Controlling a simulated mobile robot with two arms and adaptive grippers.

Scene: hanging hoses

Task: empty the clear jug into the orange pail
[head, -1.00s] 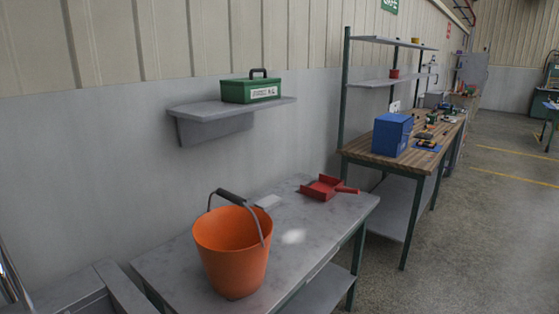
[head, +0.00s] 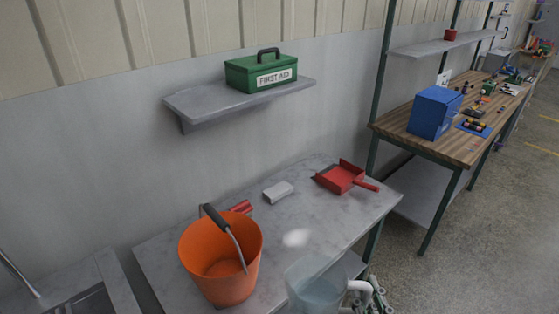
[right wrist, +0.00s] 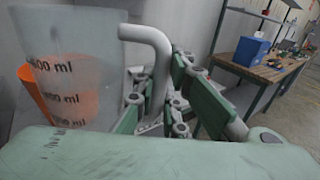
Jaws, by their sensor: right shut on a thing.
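The orange pail (head: 215,285) stands upright on the grey table, its handle leaning to one side, and its visible inside looks empty. The clear jug (head: 312,285) is at the bottom of the head view, right of the pail and apart from it, with bluish liquid visible in it. My right gripper (head: 372,296) is shut on the jug's handle. In the right wrist view the jug (right wrist: 75,60) shows its ml marks and looks roughly upright, with the pail (right wrist: 85,103) partly behind it. My left gripper is not in view.
The grey table (head: 330,222) also holds a red dustpan (head: 341,177), a white block (head: 278,191) and a red item behind the pail. A wall shelf (head: 240,103) with a green first aid box (head: 262,70) is above. A wooden bench (head: 440,142) stands right. A sink edge is at lower left.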

